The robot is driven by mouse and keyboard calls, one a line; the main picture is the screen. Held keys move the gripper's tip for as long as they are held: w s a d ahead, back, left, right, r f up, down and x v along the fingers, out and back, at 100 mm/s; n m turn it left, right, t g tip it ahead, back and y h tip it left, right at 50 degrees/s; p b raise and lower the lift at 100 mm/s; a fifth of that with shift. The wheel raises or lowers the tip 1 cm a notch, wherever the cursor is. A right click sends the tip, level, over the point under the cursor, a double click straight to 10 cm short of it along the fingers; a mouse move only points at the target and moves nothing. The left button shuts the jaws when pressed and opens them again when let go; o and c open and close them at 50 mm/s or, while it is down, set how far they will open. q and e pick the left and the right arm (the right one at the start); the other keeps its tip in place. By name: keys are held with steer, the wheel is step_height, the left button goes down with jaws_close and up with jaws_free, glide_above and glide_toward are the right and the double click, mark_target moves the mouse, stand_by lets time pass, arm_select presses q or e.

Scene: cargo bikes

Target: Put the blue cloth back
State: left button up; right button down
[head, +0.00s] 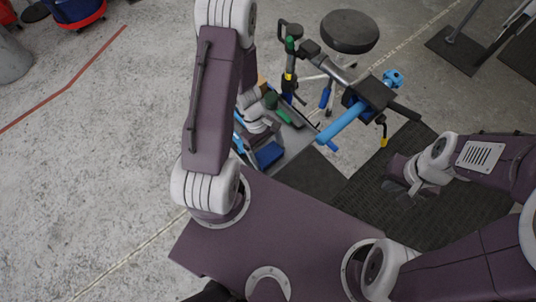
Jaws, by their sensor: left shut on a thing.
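My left gripper (262,138) is at the tool tray below the work stand, partly hidden by my own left arm. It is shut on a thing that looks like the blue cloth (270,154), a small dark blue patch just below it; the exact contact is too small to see. My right gripper (398,188) hangs empty-looking over the dark mat, well right of the tray, and its finger gap is unclear.
A repair stand with a light blue tube (340,123) stands above and right of the tray (295,140). A black round stool (349,32) is behind it. Dark mats (400,150) cover the floor at right. Bare concrete (90,150) lies open at left.

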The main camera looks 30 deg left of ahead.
arm_select(q)
steer(key=shift+w+f, duration=0.1)
steer(key=shift+f, duration=0.15)
steer(key=shift+f, duration=0.1)
steer(key=shift+f, duration=0.15)
steer(key=o, duration=0.9)
steer(key=shift+r+p, duration=0.3)
steer(key=shift+r, duration=0.2)
steer(key=p+v, duration=0.3)
steer(key=v, duration=0.8)
step_height(320, 180, up, 9)
steer(key=m+t+y, duration=0.3)
steer(key=m+y, duration=0.1)
steer(key=m, duration=0.9)
glide_above(267, 152)
